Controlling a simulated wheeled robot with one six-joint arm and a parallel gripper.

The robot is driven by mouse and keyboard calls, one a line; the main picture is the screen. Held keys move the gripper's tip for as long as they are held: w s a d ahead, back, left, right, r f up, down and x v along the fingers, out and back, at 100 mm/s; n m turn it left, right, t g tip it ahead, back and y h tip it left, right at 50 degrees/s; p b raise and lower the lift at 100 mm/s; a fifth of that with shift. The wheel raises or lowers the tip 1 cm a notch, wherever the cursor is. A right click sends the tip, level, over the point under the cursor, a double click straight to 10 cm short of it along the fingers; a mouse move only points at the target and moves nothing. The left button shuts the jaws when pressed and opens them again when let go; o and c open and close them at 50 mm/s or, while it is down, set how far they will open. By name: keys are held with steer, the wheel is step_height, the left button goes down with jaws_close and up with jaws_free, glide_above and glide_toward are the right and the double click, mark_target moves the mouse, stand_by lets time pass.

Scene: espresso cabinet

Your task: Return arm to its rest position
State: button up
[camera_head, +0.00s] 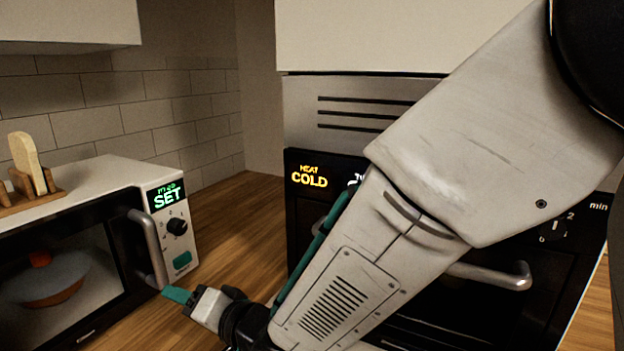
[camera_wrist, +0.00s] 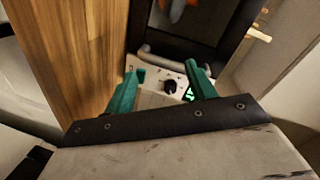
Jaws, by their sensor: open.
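My gripper (camera_head: 178,296) is at the lower middle of the head view, in front of the microwave's right side and close to its handle. In the wrist view my gripper (camera_wrist: 166,82) shows two teal fingers spread apart with nothing between them. The microwave's control panel, with a black knob (camera_wrist: 170,87), shows beyond the fingers. My arm crosses the right half of the head view and hides much of the oven. I cannot tell whether a finger touches the microwave.
The white microwave (camera_head: 110,172) has its door closed, a handle (camera_head: 148,248) and a green "SET" display. A bowl shows behind its glass. A wooden rack (camera_head: 30,190) stands on top. The oven (camera_head: 300,215) reads "COLD" in yellow. Wooden counter (camera_head: 225,210) lies bare between them.

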steer(key=d+f+n+g+h, duration=0.1)
steer(key=d+f+n+h, duration=0.1)
steer(key=d+f+h, duration=0.4)
steer(key=d+n+g+h, duration=0.2)
steer(key=d+h, duration=0.2)
steer(key=d, duration=0.9)
steer(key=s+d+r+m+g+h, duration=0.1)
steer(key=s+d+r, duration=0.3)
steer(key=d, duration=0.5)
steer(key=s+d+r+m+g+h, duration=0.1)
steer(key=s+d+r, duration=0.3)
steer(key=d, duration=0.5)
steer(key=s+d+r+m+g+h, duration=0.1)
steer(key=s+d+r, duration=0.3)
steer(key=s+d, duration=0.4)
steer(key=shift+d+r+m+g+h, duration=0.3)
steer(key=shift+d+h, duration=0.2)
steer(key=shift+d, duration=0.45)
steer(key=shift+c, duration=0.4)
